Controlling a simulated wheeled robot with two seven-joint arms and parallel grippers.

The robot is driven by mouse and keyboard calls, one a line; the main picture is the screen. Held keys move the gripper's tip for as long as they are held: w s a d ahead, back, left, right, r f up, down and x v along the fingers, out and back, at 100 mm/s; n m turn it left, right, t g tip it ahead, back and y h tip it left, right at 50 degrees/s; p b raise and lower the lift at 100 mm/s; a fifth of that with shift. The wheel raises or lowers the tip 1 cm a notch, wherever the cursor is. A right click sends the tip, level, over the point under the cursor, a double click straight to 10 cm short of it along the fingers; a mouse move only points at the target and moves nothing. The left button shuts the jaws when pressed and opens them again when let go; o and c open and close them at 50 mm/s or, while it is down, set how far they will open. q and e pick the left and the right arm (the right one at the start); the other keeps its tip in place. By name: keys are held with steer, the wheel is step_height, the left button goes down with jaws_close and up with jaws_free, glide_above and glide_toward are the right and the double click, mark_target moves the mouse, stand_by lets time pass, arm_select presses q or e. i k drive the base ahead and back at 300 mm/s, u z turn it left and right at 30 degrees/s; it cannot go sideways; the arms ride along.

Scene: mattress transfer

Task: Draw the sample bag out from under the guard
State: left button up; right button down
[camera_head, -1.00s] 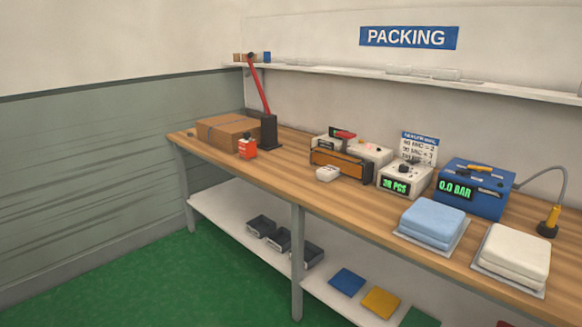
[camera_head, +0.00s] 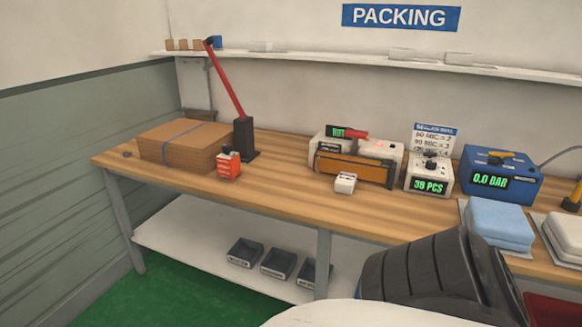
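A white sealing machine (camera_head: 318,150) stands on the bench with a green display and a red handle on top. An amber guard bar (camera_head: 352,169) with dark ends runs across its front. I cannot make out a sample bag under the guard; any bag there is hidden or too small to tell. A small white block (camera_head: 345,183) sits on the bench just in front of the guard. Neither gripper shows in the head view. A dark ribbed part of my own arm covers the lower right of the picture.
The wooden bench (camera_head: 270,190) holds a cardboard stack (camera_head: 184,148), an orange-red box (camera_head: 228,165) and a red-levered black post (camera_head: 244,140) at left. A counter (camera_head: 430,176), blue vacuum box (camera_head: 500,178) and blue pad (camera_head: 498,222) stand at right.

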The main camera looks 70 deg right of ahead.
mark_target(344, 183)
steer(key=z, duration=0.6)
steer(key=i, duration=1.4)
steer(key=z, duration=1.2)
